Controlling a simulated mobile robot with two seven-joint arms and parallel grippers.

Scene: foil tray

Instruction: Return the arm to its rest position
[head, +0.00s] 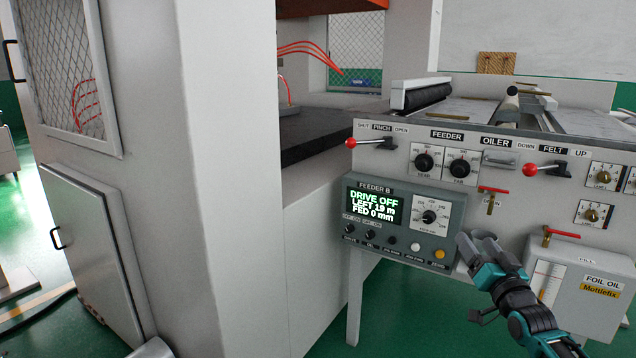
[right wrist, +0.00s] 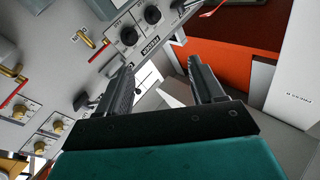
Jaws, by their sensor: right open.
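My right gripper (head: 478,248) is in front of the feeder machine, just right of the lower corner of the grey FEEDER B control box (head: 405,222). In the right wrist view its two fingers (right wrist: 160,82) stand apart with nothing between them. My right arm comes in from the lower right of the head view. I cannot tell whether the gripper touches the panel. The box display (head: 373,204) reads DRIVE OFF, LEFT 19 m, FED 0 mm. My left gripper is not in view.
Red-knobbed PINCH (head: 372,143) and FELT (head: 545,169) levers stick out from the front panel. The FOIL OIL tank (head: 580,290) is close to the right of my arm. A large grey press housing (head: 225,180) stands at left. Green floor shows below the panel.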

